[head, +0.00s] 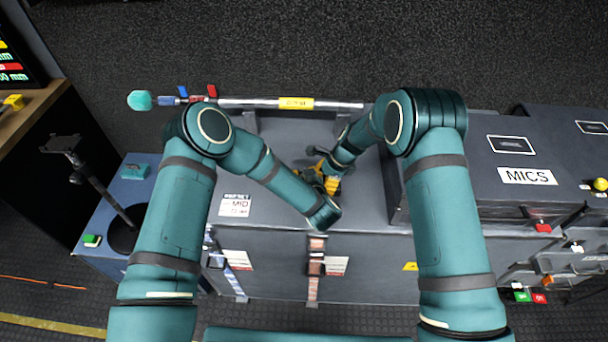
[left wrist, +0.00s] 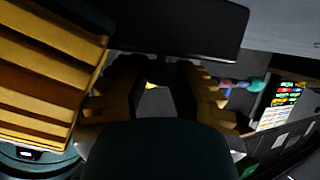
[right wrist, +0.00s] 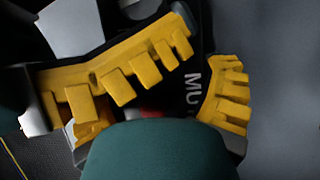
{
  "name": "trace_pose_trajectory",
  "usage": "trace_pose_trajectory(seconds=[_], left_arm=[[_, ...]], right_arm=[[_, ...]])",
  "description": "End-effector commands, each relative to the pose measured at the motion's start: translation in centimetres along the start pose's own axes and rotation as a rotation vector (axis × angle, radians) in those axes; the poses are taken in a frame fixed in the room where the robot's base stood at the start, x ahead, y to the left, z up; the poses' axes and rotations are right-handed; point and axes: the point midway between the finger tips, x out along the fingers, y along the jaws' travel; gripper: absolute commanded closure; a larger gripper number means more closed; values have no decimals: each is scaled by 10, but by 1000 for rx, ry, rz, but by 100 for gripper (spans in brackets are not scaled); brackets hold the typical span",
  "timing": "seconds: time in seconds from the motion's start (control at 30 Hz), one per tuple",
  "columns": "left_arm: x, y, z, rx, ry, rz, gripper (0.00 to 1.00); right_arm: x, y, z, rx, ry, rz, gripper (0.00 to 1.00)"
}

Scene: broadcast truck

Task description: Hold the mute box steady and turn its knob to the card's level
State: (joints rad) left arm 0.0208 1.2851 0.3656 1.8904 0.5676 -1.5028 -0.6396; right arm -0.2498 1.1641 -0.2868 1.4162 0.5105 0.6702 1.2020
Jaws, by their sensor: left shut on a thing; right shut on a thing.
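The mute box is mostly hidden between my two grippers on the grey case. In the right wrist view a dark face of the mute box (right wrist: 191,88) shows white letters "MU", with a red patch near it. My right gripper (right wrist: 203,65) has a yellow finger on each side of this face. My left gripper (left wrist: 158,82) is shut at the box from the other side; the wrist view is dark there. In the head view yellow fingers (head: 329,172) meet above the case. I cannot see the knob or its setting. The card (head: 236,205) reads "MID".
The grey case (head: 275,215) has a handle bar (head: 245,103) behind it. A case marked "MICS" (head: 500,178) stands right. A blue surface (head: 110,238) with a dark stand is left, and a screen (head: 14,68) is upper left.

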Motion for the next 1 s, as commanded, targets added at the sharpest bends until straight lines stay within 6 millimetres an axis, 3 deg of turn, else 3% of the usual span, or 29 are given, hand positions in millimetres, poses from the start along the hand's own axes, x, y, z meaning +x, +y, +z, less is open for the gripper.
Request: trace_pose_trajectory(seconds=[0.07, 0.1, 0.17, 0.2, 0.67, 1.0], left_arm=[[1, -1, 1, 1, -2, -2, 100], [1, -1, 1, 1, -2, -2, 70], [1, -1, 1, 1, -3, -1, 49], [0, -1, 1, 1, -2, -1, 43], [1, -2, 1, 17, -4, 41, 43], [2, -3, 1, 116, -5, 287, 43]], right_arm=[[1, 1, 0, -1, -1, 4, 67], [1, 1, 0, -1, -1, 4, 67], [1, 1, 0, -1, 0, 4, 67], [1, 1, 0, -1, 0, 4, 67], [1, 1, 0, 0, 0, 3, 67], [1, 1, 0, 1, 0, 2, 67]])
